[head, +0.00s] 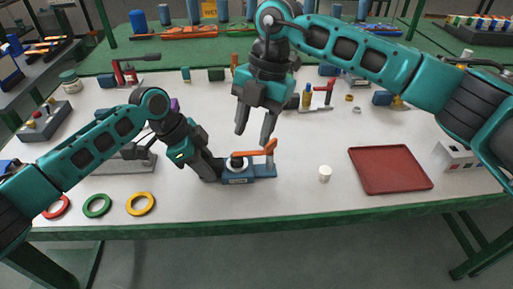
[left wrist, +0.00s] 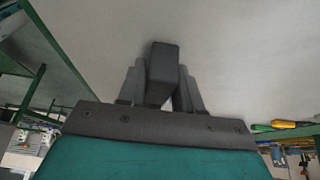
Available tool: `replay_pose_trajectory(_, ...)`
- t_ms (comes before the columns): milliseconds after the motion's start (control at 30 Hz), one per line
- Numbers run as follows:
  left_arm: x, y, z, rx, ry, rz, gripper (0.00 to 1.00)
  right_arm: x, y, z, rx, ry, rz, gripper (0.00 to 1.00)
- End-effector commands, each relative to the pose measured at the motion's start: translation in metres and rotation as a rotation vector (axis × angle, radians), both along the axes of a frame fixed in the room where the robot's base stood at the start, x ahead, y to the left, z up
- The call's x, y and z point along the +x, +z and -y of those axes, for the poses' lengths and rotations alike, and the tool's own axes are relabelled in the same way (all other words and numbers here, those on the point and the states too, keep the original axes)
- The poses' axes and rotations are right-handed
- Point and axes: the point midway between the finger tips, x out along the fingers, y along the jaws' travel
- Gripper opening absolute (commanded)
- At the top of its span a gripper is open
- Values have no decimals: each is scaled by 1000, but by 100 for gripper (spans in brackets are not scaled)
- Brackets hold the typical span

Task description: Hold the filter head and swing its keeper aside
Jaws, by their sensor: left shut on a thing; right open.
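The filter head (head: 237,180) is a blue unit with a white round part and a dark knob, standing near the front middle of the table. Its orange keeper (head: 256,152) lies across the top from the knob to a post at the right end. My left gripper (head: 215,172) is at the left end of the filter head. In the left wrist view its fingers (left wrist: 160,95) are shut on a dark grey block (left wrist: 163,62), seemingly part of the filter head. My right gripper (head: 255,135) is open and empty, pointing down just above the keeper.
A small white cylinder (head: 325,173) and a red tray (head: 391,170) stand to the right. Red, green (head: 97,206) and yellow (head: 141,204) rings lie at the front left. Tools and small parts line the back. The table in front of the filter head is clear.

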Motion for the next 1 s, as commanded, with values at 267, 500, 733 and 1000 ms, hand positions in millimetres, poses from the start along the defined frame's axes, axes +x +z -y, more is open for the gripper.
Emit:
replay_pose_trajectory(267,0,0,0,-1,0,1,0,30,23,36,-220,-201,94,45)
replay_pose_trajectory(500,0,0,0,-1,0,1,0,31,7,39,-234,-216,97,45)
replay_pose_trajectory(733,0,0,0,-1,-1,0,0,30,-27,38,-233,-214,96,45)
replay_pose_trajectory(1000,0,0,0,-1,0,1,0,31,-56,38,-230,-213,98,45)
